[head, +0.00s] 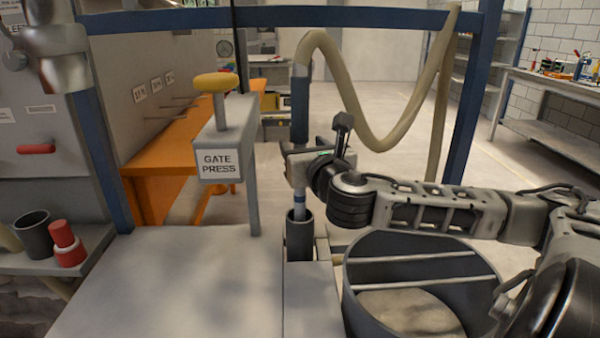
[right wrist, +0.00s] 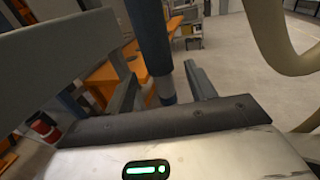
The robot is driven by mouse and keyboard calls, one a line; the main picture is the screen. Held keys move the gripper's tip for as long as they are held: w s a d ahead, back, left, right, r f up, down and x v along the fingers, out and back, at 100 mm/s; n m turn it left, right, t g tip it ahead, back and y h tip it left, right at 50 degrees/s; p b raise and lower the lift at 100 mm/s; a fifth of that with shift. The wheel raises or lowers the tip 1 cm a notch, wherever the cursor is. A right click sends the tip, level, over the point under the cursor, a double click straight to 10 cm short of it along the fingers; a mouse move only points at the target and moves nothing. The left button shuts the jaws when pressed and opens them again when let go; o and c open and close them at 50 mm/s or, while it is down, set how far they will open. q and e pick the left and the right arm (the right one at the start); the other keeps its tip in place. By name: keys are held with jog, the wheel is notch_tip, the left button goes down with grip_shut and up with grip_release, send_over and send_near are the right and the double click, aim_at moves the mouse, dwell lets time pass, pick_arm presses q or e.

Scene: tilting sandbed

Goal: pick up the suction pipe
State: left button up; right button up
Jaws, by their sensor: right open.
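The suction pipe (head: 300,95) stands upright, with a dark grip at its top, a paler lower part and a blue band. Its lower end is in a dark tubular holder (head: 299,240). A beige hose (head: 350,95) runs from its top and loops to the right. My right gripper (head: 298,158) is at the pipe's middle, coming from the right. In the right wrist view, the pipe (right wrist: 150,38) stands between the open fingers (right wrist: 163,88), and I see no clear grip on it.
A gate press post (head: 236,130) with a yellow knob (head: 215,82) stands left of the pipe. A round grey bin (head: 400,262) with bars lies below my right arm. Blue frame posts (head: 473,100) stand at both sides. The grey tabletop (head: 185,285) is clear.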

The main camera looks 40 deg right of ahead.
jog(key=p+x, duration=0.1)
jog(key=x, duration=0.4)
jog(key=shift+d, duration=0.1)
jog(key=shift+c, duration=0.3)
jog(key=shift+r, duration=0.1)
grip_shut()
